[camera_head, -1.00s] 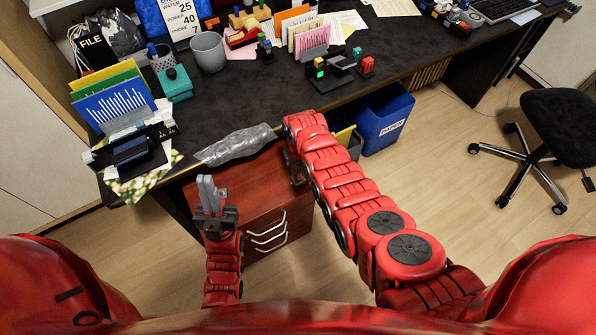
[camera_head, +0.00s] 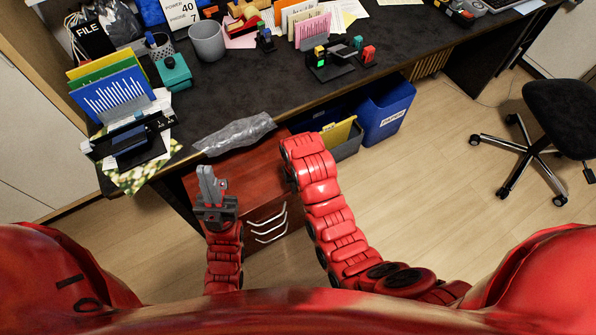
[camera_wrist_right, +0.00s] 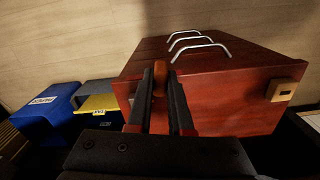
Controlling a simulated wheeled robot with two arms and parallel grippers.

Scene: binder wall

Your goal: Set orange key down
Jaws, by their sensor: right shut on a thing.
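In the right wrist view my right gripper (camera_wrist_right: 160,77) is shut on a small brown-orange piece, which I take to be the orange key (camera_wrist_right: 160,84); only part of it shows between the fingers. Behind the fingers is the red-brown drawer cabinet (camera_wrist_right: 225,108), with a tan plate (camera_wrist_right: 286,91) on its side. In the head view the cabinet (camera_head: 238,178) stands below the desk edge. My right gripper (camera_head: 290,178) is mostly hidden by its arm beside the cabinet. My left gripper (camera_head: 212,183) is in front of the cabinet's left part, with no object visible in it.
The dark desk (camera_head: 270,95) holds a grey cup (camera_head: 207,42), a file rack (camera_head: 115,100) and a crumpled clear bag (camera_head: 233,134) at its front edge. A blue bin (camera_head: 385,115) and a grey bin (camera_head: 347,150) stand right of the cabinet. An office chair (camera_head: 560,130) is at right.

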